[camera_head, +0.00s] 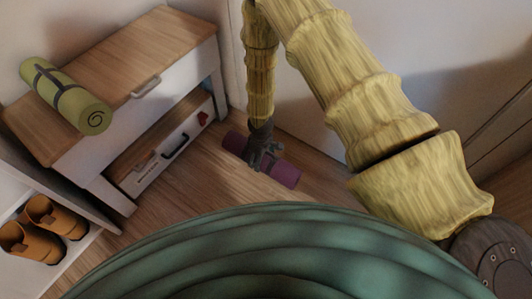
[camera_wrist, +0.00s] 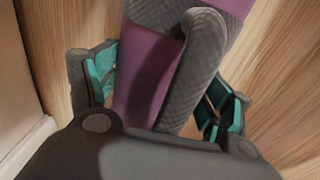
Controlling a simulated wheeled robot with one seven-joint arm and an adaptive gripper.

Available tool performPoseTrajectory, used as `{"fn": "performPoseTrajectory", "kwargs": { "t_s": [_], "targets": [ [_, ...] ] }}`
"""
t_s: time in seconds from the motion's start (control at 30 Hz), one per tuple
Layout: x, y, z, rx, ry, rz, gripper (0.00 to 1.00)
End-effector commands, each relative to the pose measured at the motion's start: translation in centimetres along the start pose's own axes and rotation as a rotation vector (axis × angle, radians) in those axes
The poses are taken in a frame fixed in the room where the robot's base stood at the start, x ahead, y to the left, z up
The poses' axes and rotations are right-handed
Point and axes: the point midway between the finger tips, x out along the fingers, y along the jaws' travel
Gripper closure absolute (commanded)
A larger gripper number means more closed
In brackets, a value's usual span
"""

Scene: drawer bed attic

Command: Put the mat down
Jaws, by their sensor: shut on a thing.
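A rolled purple mat (camera_head: 284,174) with grey straps is at my gripper (camera_head: 262,155), low near the wooden floor in the head view. In the wrist view the purple mat (camera_wrist: 146,75) runs between the two teal-padded fingers (camera_wrist: 160,90), with a grey strap (camera_wrist: 195,70) over it. My gripper is shut on the mat. I cannot tell whether the mat touches the floor. A second mat, rolled and green (camera_head: 66,95) with dark straps, lies on the wooden top of the white cabinet (camera_head: 130,70).
The cabinet has an open lower drawer (camera_head: 172,150) with a dark handle and a small red item (camera_head: 203,118) in it. Orange-brown boots (camera_head: 42,228) stand on a white shelf at the lower left. Bare floor (camera_head: 185,190) lies between the cabinet and the mat. A pale wall is behind.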

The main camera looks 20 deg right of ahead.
Motion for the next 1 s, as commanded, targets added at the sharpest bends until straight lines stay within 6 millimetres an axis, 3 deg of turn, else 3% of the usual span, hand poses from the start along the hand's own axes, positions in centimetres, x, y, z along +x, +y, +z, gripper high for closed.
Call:
{"fn": "performPoseTrajectory", "kwargs": {
  "t_s": [0.5,0.73,1.0],
  "targets": [
    [0.6,5.1,-1.5,0.002,0.001,0.000,0.55],
    [1.0,5.4,-1.6,-0.001,0.000,0.000,0.55],
    [3.9,5.4,-1.5,0.000,0.000,0.000,0.55]
  ]
}}
